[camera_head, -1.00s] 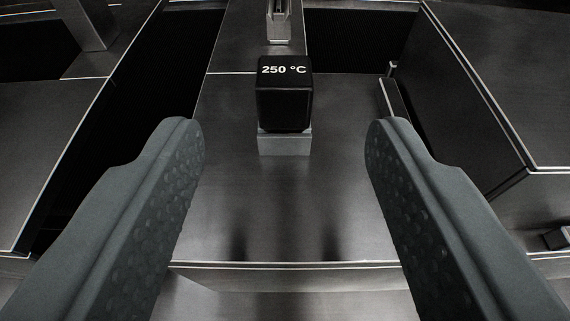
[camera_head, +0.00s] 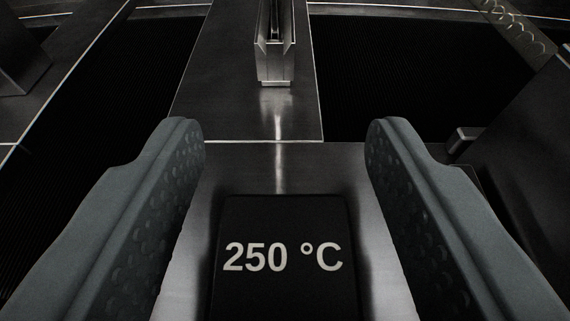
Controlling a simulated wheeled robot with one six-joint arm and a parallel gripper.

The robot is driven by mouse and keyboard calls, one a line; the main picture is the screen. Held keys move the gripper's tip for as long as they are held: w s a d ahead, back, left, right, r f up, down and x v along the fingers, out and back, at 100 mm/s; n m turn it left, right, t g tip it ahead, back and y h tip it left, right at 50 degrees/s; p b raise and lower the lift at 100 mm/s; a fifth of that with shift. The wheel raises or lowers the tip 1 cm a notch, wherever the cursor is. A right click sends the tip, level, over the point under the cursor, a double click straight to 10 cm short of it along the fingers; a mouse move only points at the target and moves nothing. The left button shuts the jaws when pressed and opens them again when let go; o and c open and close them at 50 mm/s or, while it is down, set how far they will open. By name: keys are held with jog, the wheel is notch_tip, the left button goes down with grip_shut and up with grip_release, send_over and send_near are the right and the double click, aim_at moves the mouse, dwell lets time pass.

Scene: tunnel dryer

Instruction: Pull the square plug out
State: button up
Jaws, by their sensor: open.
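The square plug (camera_head: 283,225) is a black block with white "250 °C" lettering on the face toward me. It stands at the bottom middle of the view, and its lower part is cut off by the picture edge. My gripper (camera_head: 285,145) is open. Its two grey, dimpled fingers stand on the left and right of the plug, with a gap on each side. I see no contact.
A metal bracket (camera_head: 275,68) stands upright on the metal panel (camera_head: 215,100) beyond the plug. Dark ribbed recesses lie to the left (camera_head: 110,130) and right (camera_head: 400,75). A dark housing (camera_head: 525,150) rises at the right, with a small light-coloured fitting (camera_head: 463,138) beside it.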

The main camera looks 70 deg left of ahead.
jog(key=shift+c, duration=0.2)
grip_shut()
jog(key=shift+r, duration=0.75)
dwell(1.1)
jog(key=shift+r, duration=0.8)
jog(key=shift+r, duration=2.2)
